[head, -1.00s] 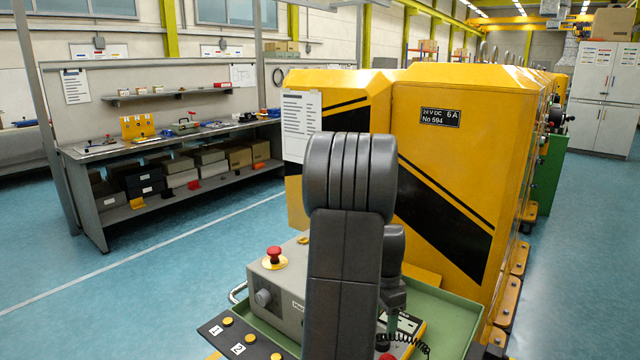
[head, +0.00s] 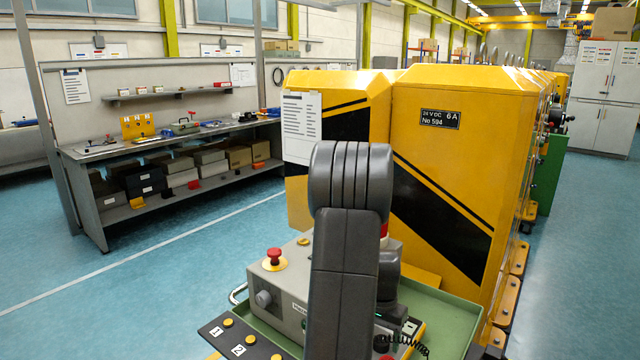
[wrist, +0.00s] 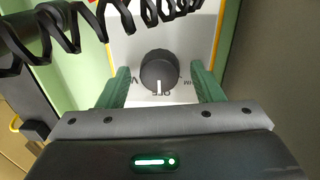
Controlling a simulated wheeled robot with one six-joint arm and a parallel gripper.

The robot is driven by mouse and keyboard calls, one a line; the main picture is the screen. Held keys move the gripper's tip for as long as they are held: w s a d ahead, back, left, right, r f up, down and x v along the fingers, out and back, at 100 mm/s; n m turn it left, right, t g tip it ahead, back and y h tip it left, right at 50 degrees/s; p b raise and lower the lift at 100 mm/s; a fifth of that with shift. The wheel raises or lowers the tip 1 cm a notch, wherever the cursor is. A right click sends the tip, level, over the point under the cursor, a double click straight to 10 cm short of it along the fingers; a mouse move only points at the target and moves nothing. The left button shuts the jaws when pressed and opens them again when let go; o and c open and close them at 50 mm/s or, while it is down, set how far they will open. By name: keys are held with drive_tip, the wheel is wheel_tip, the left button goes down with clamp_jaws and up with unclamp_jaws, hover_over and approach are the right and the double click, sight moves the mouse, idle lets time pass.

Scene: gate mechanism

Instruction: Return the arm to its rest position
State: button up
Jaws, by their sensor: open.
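In the wrist view, my gripper (wrist: 164,88) is open, with one green finger on each side of a black rotary knob (wrist: 158,70). The knob sits on a white panel, and its white mark points at the label "OFF". Whether the fingers touch the knob cannot be told; a gap shows on both sides. In the head view, my dark grey arm stands folded in front of the yellow machine, and it hides the gripper there.
A black coiled cord (wrist: 100,25) crosses the top of the wrist view. In the head view, a grey control box with a red emergency button (head: 274,257) stands on a green tray (head: 440,318). A yellow machine cabinet (head: 450,170) stands behind. A workbench (head: 170,140) is at left.

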drive_tip(key=n+p, duration=0.1)
drive_tip(key=n, duration=0.3)
drive_tip(key=r, duration=0.8)
drive_tip(key=shift+a+r, duration=0.25)
drive_tip(key=shift+a, duration=0.05)
drive_tip(key=shift+r, duration=0.1)
